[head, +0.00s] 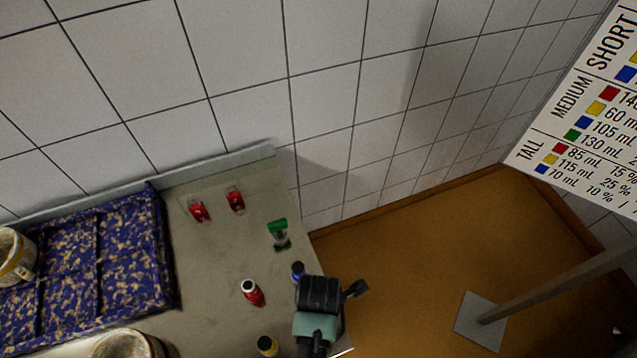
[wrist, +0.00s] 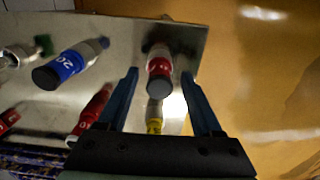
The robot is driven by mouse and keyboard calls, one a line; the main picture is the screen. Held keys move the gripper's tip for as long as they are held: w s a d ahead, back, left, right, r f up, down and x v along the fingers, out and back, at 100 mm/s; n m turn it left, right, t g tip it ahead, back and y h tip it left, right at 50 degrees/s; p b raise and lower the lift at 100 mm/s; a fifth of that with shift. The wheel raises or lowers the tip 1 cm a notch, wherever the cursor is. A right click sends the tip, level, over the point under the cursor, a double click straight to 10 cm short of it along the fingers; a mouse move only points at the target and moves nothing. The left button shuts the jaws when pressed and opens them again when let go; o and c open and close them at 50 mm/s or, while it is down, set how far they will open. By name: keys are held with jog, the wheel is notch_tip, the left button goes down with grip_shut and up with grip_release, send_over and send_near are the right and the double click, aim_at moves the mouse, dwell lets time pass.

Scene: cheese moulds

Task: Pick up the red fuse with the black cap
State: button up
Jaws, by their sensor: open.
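The red fuse with a dark cap (wrist: 159,66) shows in the wrist view near the edge of the grey worktop, its cap towards the camera. My gripper (wrist: 160,76) is open, one blue-grey finger on each side of this fuse in the picture. I see no finger touching it, and cannot tell the depth between them. In the head view my gripper (head: 320,292) is over the right edge of the worktop, seen from behind. The fuse cannot be made out there and is probably hidden by my gripper.
A blue fuse (wrist: 68,65), a yellow fuse (wrist: 154,117) and another red fuse (wrist: 92,113) stand close by. A green piece (head: 278,233) and two red pieces (head: 198,210) (head: 235,200) are farther back. A blue speckled tray (head: 160,235) is left. The worktop ends at right.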

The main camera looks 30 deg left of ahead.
grip_shut()
dwell(0.3)
jog(key=shift+r, duration=0.1)
